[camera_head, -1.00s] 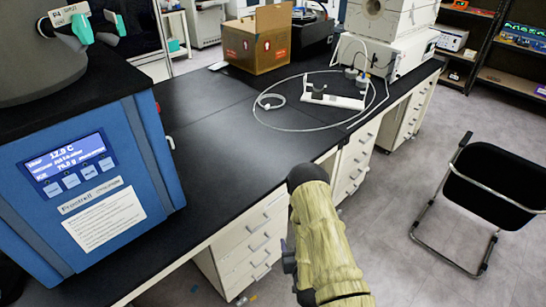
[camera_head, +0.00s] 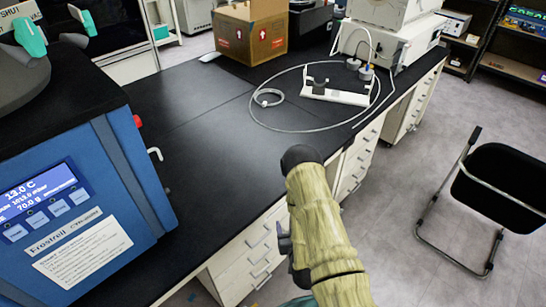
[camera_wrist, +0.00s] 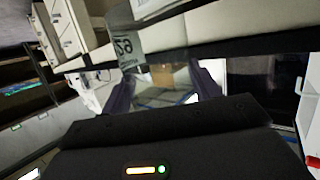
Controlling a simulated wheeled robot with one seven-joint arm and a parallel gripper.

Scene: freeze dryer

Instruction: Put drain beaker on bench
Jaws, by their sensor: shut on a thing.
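In the wrist view, the two dark fingers of my gripper (camera_wrist: 166,92) are shut on a clear, see-through vessel, which looks like the drain beaker (camera_wrist: 160,97). Its outline is faint, and I cannot tell what is in it. The black bench top (camera_head: 205,125) runs from the left front to the back right in the head view. My arm reaches in at the bottom middle, at the bench's front edge. The gripper and the beaker are not clearly visible in the head view.
The blue freeze dryer (camera_head: 85,200) stands on the bench at left. A cardboard box (camera_head: 250,32) and a white stand with looped tubing (camera_head: 335,95) sit farther back. The middle bench top is clear. A black chair (camera_head: 500,190) stands on the floor at right.

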